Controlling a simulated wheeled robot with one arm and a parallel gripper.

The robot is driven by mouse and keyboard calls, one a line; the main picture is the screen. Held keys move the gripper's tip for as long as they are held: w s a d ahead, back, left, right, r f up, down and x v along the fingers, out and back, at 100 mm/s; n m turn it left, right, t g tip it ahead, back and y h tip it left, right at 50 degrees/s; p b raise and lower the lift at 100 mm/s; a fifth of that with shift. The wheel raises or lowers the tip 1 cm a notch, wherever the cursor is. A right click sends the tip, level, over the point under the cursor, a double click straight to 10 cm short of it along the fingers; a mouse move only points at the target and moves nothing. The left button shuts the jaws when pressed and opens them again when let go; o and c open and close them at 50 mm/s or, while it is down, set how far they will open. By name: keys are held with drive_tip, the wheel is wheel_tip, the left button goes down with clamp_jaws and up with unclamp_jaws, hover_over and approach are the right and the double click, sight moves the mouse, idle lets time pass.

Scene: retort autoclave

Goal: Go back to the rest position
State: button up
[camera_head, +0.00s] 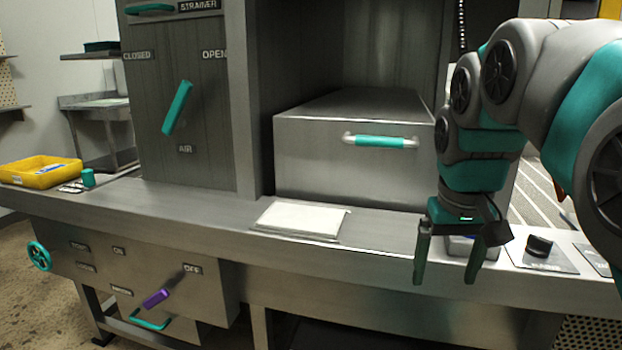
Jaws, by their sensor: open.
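My gripper (446,278) hangs fingers-down at the right, in front of the steel counter's front edge. Its two fingers are apart, and I see nothing held between them. A small grey block-like thing (459,247) shows behind the fingers, partly hidden by them. My arm comes in from the right edge and bends down to the gripper.
A steel box (330,160) with a teal handle (380,142) stands behind the counter (190,203). A white pad (300,219) lies on the counter. A black knob (539,246) is right of my gripper. A teal air lever (177,107), purple lever (156,298) and yellow tray (15,175) are left.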

drive_tip(key=s+a+f+g, duration=0.1)
drive_tip(key=s+a+f, duration=0.1)
drive_tip(key=s+f, duration=0.8)
drive_tip(key=s+a+f+g, duration=0.2)
drive_tip(key=s+a+f, duration=0.1)
drive_tip(key=s+f, duration=0.8)
drive_tip(key=shift+s+a+n+g+y, duration=0.2)
drive_tip(key=shift+s+n+g+y, duration=0.1)
drive_tip(key=shift+s+n, duration=0.15)
drive_tip(key=shift+c, duration=0.4)
